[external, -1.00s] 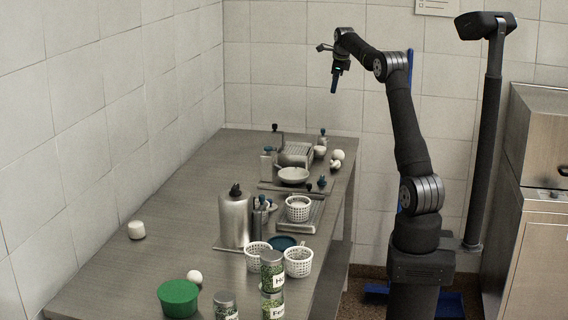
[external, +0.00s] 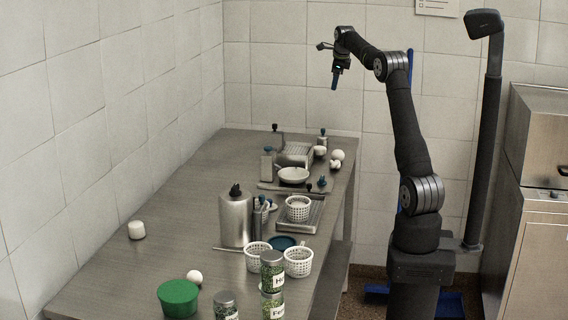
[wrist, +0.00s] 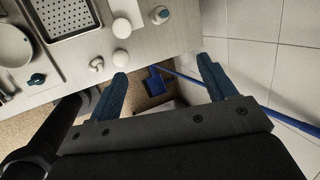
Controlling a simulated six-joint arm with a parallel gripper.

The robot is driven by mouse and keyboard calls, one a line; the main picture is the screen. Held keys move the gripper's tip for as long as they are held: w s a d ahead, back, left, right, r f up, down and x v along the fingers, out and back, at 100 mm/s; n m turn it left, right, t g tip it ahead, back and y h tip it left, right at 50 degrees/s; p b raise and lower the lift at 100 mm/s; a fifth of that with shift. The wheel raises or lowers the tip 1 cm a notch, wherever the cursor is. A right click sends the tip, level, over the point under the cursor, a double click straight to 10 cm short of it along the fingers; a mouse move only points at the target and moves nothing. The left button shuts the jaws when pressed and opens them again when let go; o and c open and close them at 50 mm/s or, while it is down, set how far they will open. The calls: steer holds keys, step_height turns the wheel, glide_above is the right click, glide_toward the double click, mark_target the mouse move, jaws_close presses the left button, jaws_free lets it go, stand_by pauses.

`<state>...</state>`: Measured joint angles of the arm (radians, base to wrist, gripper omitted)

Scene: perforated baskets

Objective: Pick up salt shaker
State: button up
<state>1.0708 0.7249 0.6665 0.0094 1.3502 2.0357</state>
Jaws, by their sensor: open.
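A small grey shaker with a dark blue top (external: 322,137) stands at the far right end of the table and looks like the salt shaker, though no label can be read. It probably shows in the wrist view as a small round shape with a blue top (wrist: 160,14), near the table edge. My gripper (external: 335,84) hangs high above the table's far right end, well clear of everything. In the wrist view my gripper (wrist: 162,70) has its two blue fingers wide apart with nothing between them.
A perforated metal tray (wrist: 68,18), a white bowl (external: 293,175) and white round items (external: 338,155) lie close to the shaker. White baskets (external: 298,262), a steel canister (external: 235,218) and jars (external: 271,268) stand nearer the front. The table's left side is mostly clear.

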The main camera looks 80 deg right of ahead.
steer(key=w+a+f+n+t+y, duration=0.25)
steer(key=w+f+t, duration=0.35)
steer(key=f, duration=0.3)
steer(key=m+t+h, duration=0.1)
steer(key=m+h, duration=0.7)
steer(key=m, duration=0.4)
glide_toward(327, 139)
steer(key=v, duration=0.3)
steer(key=shift+r, duration=0.1)
steer(key=shift+d+f, duration=0.15)
steer(key=shift+f, duration=0.05)
steer(key=x, duration=1.1)
steer(key=shift+w+d+f, duration=0.1)
steer(key=shift+w+d, duration=0.15)
steer(key=shift+w, duration=0.05)
steer(key=x, duration=0.3)
steer(key=shift+w, duration=0.5)
steer(key=shift+x, duration=0.75)
